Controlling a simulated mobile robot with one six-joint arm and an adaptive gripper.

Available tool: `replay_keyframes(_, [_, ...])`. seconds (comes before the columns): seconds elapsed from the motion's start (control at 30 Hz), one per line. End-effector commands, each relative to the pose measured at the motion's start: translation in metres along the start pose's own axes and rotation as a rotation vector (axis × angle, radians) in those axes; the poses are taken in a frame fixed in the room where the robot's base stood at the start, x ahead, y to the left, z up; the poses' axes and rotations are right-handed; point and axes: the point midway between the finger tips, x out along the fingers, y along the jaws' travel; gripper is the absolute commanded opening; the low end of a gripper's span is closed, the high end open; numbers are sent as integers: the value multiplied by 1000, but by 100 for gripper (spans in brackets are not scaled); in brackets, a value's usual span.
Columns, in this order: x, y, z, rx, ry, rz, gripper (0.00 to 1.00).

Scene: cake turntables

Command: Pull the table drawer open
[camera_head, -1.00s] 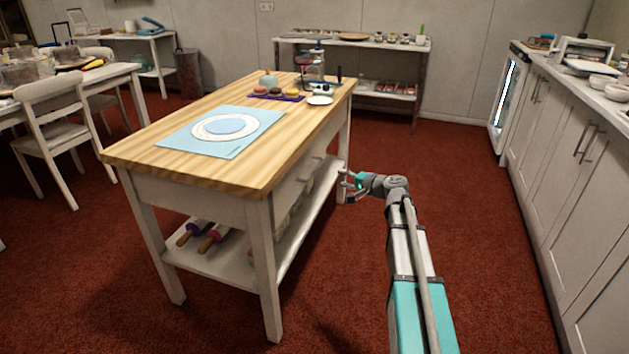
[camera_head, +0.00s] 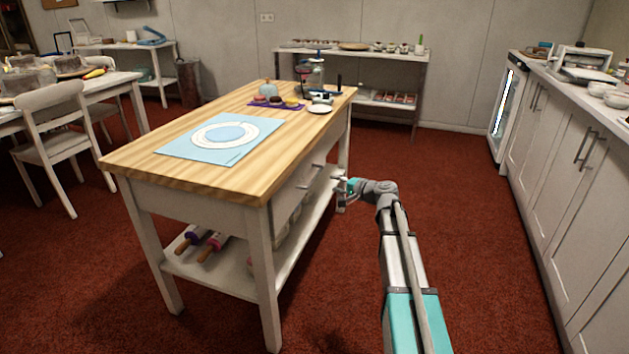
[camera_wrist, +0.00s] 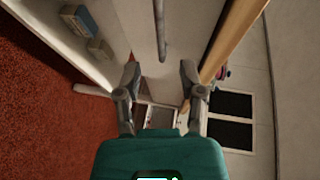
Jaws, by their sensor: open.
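The white table (camera_head: 200,208) with a wooden top stands left of centre in the head view. Its drawer front (camera_head: 288,203) is on the right long side, under the top, and looks closed. A bar handle (camera_head: 311,177) sticks out from it. My gripper (camera_head: 343,190) is beside that side of the table, right of the handle and apart from it. In the wrist view my gripper (camera_wrist: 160,82) is open and empty. The handle (camera_wrist: 160,30) shows ahead of the fingers, between them, in front of the pale drawer front (camera_wrist: 185,30).
Cabinets (camera_head: 560,170) line the right. Red floor between is clear.

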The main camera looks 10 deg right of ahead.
Motion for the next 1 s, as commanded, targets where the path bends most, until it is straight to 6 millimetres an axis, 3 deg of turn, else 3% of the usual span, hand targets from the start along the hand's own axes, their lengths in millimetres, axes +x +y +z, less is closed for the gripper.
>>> replay_keyframes(0.3, [52, 1, -1, -2, -2, 0, 51])
replay_keyframes(0.6, [90, 1, -1, -1, 0, 0, 51])
replay_keyframes(1.0, [101, 0, 0, -1, 0, 0, 51])
